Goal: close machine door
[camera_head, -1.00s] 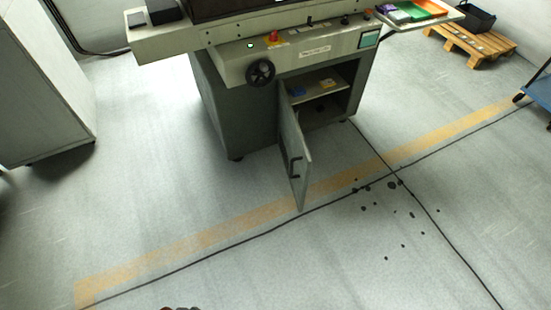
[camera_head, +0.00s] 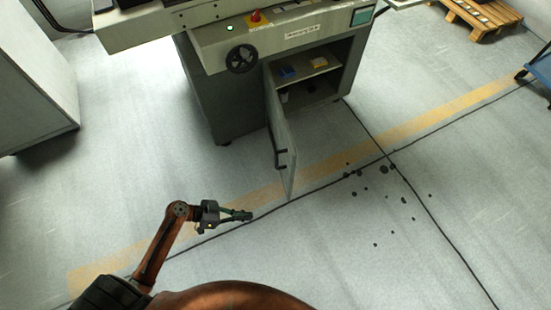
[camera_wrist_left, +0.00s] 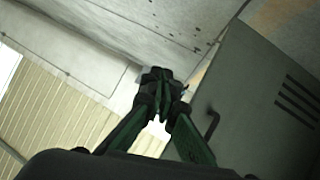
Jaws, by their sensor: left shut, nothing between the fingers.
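The machine door (camera_head: 282,140) is a grey panel with a dark handle, swung open toward me under the machine (camera_head: 268,38) in the head view. Behind it the cabinet (camera_head: 322,88) stands open. My left gripper (camera_head: 250,215) is shut and empty, left of and nearer to me than the door's free edge, apart from it. In the left wrist view the shut fingers (camera_wrist_left: 163,78) point away, with a grey panel with slots (camera_wrist_left: 262,105) and a dark handle (camera_wrist_left: 210,123) to their right. My right gripper is not in view.
A handwheel (camera_head: 242,59) and a red button (camera_head: 255,16) are on the machine front. A blue and a yellow item lie on the cabinet shelf. A grey cabinet (camera_head: 35,80) stands at left, a pallet (camera_head: 485,14) and blue cart (camera_head: 540,70) at right. Dark spots mark the open floor.

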